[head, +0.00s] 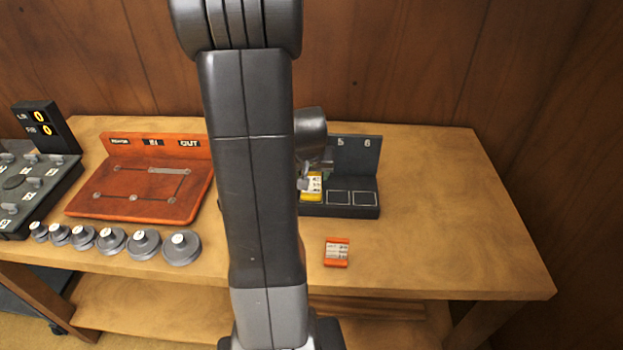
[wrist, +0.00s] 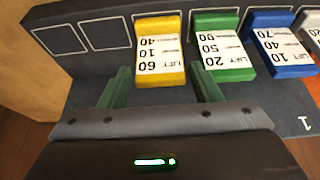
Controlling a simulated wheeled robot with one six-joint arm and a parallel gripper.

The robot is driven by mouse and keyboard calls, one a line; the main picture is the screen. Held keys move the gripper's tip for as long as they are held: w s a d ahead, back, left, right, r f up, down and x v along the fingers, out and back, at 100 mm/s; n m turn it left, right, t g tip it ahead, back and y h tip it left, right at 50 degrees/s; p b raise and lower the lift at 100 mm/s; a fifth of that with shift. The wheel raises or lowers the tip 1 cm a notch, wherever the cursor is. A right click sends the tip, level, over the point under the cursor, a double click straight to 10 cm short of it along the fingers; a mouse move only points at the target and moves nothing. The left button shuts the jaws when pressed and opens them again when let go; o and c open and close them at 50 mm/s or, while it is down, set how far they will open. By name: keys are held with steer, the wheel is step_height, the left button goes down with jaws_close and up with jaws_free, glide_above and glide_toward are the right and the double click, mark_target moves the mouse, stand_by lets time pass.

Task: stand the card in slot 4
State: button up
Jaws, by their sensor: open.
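The dark card rack (head: 367,211) stands on the table, with slot numbers 5 and 6 visible on its back panel. A yellow card (head: 312,186) stands in the slot just left of slot 5, which is slot 4 by position. In the wrist view the yellow card (wrist: 160,72) shows its white label, upside down. My gripper (wrist: 161,70) is open, its green fingers on either side of the yellow card's near end; contact cannot be told. In the head view my arm hides most of the rack's left part.
An orange card (head: 336,252) lies on the table before the rack. Weights (head: 182,248) and a red board (head: 140,190) are left.

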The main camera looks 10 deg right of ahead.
mark_target(312, 181)
steer(key=v, duration=0.7)
steer(key=shift+r, duration=0.2)
steer(key=x, duration=1.2)
steer(key=shift+f, duration=0.25)
steer(key=shift+s+r, duration=0.1)
